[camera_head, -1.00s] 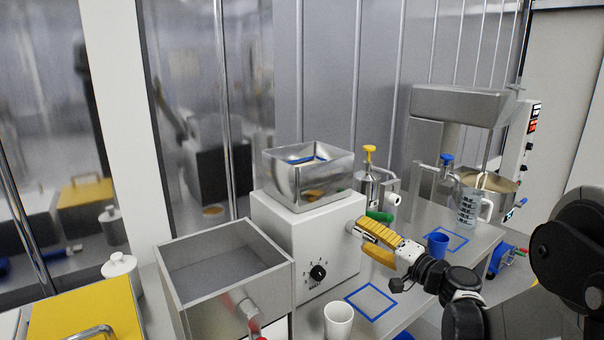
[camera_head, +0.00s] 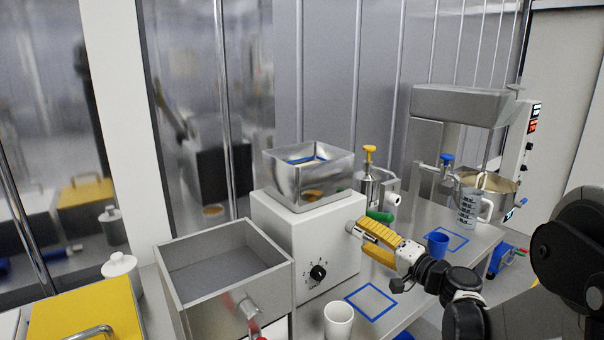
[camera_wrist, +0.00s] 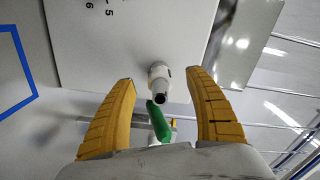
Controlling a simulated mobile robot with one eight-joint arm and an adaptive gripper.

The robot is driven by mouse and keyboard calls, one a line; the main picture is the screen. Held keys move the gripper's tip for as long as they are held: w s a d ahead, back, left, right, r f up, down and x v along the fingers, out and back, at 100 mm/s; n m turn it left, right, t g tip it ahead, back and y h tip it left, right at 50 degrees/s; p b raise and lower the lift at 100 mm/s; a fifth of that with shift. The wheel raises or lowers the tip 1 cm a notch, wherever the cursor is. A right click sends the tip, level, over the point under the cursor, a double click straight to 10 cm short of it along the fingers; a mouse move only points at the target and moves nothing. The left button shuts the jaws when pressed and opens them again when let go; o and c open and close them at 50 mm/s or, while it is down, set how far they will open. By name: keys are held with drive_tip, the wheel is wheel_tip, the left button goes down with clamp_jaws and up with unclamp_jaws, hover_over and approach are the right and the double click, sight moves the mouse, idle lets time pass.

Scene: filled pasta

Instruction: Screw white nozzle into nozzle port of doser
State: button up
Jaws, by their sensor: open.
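The doser (camera_head: 285,235) is a white box with a metal hopper on top and a dial on its front. A pale stub (camera_wrist: 158,78) with a dark opening sticks out of its white face in the wrist view. The stub looks like the white nozzle at the port, but I cannot tell nozzle from port, or how tightly they are joined. My gripper (camera_wrist: 161,78) is open, with one yellow finger on each side of the stub and a gap on both sides. In the head view, my gripper (camera_head: 364,237) is at the doser's right side and hides the port area.
A green part (camera_head: 380,215) lies behind my gripper, near a metal device with a yellow valve (camera_head: 369,152). A white cup (camera_head: 338,320) and a blue-outlined square (camera_head: 371,301) are in front. A metal bin (camera_head: 225,275) stands left.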

drive_tip(key=shift+b+v, duration=0.3)
drive_tip(key=shift+v, duration=3.15)
drive_tip(key=v, duration=1.2)
drive_tip(key=s+a+f+n+g+h, duration=0.35)
drive_tip(key=s+a+g, duration=0.25)
drive_tip(key=a, duration=0.5)
drive_tip(key=s+d+f+n+h, duration=0.1)
drive_tip(key=s+h, duration=0.2)
drive_tip(key=s, duration=0.3)
drive_tip(key=s+d+f+n+g+h, duration=0.1)
drive_tip(key=s+n+h, duration=0.1)
drive_tip(key=s+h, duration=0.2)
drive_tip(key=shift+s+d+f, duration=0.25)
drive_tip(key=shift+s, duration=0.8)
